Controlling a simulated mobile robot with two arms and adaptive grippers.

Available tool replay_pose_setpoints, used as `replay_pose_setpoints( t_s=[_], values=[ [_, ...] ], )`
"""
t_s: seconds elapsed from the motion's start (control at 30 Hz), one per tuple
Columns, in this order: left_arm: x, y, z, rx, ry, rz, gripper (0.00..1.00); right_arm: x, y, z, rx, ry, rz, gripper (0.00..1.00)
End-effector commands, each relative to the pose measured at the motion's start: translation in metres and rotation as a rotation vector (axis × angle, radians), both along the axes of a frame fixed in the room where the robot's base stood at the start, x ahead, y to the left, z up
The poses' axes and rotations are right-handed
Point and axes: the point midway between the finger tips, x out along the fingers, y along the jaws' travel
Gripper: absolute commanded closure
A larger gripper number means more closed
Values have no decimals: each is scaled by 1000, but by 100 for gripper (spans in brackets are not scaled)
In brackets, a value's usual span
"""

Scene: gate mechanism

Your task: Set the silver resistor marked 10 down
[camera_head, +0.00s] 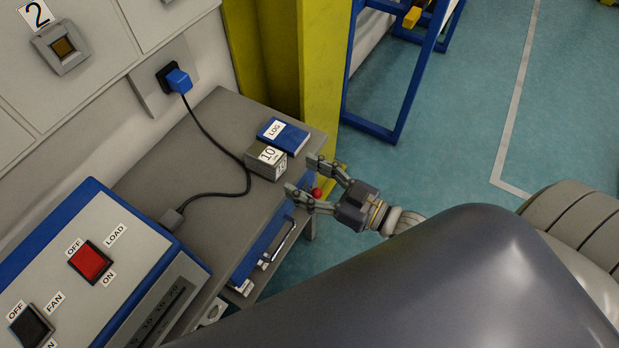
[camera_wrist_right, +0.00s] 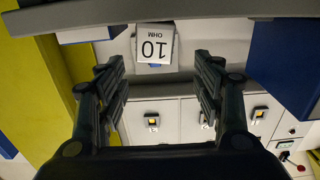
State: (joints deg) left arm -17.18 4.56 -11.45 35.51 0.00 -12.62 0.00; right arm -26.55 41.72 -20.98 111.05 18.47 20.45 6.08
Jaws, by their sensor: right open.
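The silver resistor (camera_head: 265,161) marked 10 sits upright on the grey bench top, right beside the blue LOG book. In the right wrist view the resistor (camera_wrist_right: 154,44) appears upside down, beyond the fingertips and between their lines. My right gripper (camera_head: 301,175) is open and empty at the bench's right edge, its fingertips pointing toward the resistor with a small gap. Both open fingers also frame the right wrist view (camera_wrist_right: 157,75). My left gripper is not in view.
The blue LOG book (camera_head: 283,135) lies behind the resistor. A black cable (camera_head: 222,146) runs across the bench from a blue plug (camera_head: 178,80). A control box (camera_head: 110,260) with LOAD and FAN switches stands at lower left. The bench between cable and front edge is clear.

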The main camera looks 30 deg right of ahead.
Motion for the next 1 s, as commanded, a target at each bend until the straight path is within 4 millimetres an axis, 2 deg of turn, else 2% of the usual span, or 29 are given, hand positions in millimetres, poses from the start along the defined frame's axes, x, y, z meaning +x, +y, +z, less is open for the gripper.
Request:
replay_pose_setpoints(
  t_s=[0.37, 0.47, 0.57, 0.67, 0.7, 0.77, 0.8, 0.87, 0.9, 0.97, 1.0],
  values=[
    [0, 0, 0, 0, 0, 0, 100, -5, -4, 0, -1, 0, -1, 39],
    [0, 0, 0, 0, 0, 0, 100, -2, -11, -16, -22, 22, -22, 39],
    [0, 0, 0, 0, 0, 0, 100, 4, -29, -59, -79, 89, -80, 39],
    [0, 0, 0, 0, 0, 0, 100, 4, -58, -126, -164, 203, -164, 39],
    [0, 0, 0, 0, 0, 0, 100, 0, -69, -154, -201, 256, -196, 39],
    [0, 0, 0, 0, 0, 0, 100, -8, -84, -196, -247, 339, -241, 39],
    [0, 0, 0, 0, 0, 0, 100, -18, -93, -225, -278, 399, -268, 39],
    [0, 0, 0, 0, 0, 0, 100, -36, -106, -268, -324, 495, -306, 39],
    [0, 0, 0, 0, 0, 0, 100, -52, -112, -296, -354, 565, -328, 39],
    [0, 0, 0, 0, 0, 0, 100, -81, -118, -338, -396, 675, -353, 39],
    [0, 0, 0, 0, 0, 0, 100, -102, -119, -364, -421, 750, -368, 39]
  ],
)
